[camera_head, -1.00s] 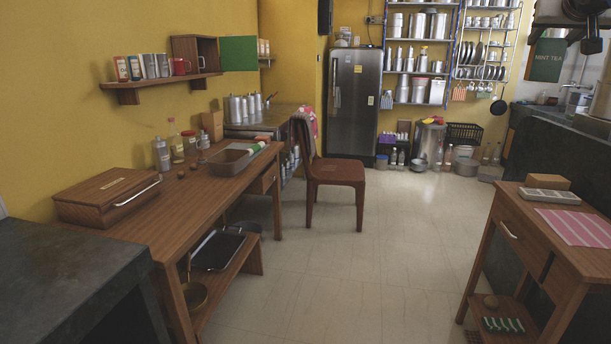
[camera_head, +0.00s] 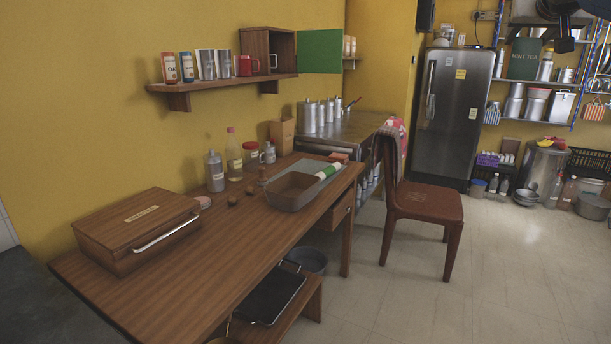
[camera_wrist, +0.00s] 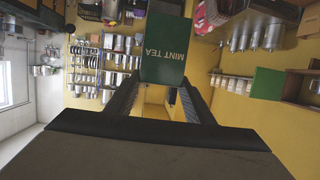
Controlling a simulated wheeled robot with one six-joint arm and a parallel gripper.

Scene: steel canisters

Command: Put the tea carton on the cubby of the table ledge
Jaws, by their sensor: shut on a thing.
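The tea carton, a dark green box lettered MINT TEA (camera_head: 526,59), hangs upright in the air at the upper right of the head view. It also shows in the wrist view (camera_wrist: 165,60), between the fingers of my gripper (camera_wrist: 160,82), which is shut on it. The cubby (camera_head: 256,42) is a small wooden box on the wall ledge (camera_head: 220,84) above the table. Its green door (camera_head: 320,51) stands open to the right. A steel mug handle shows at its opening. The carton is far to the right of the cubby in the picture.
A chair (camera_head: 425,205) stands right of the table; floor is open beyond.

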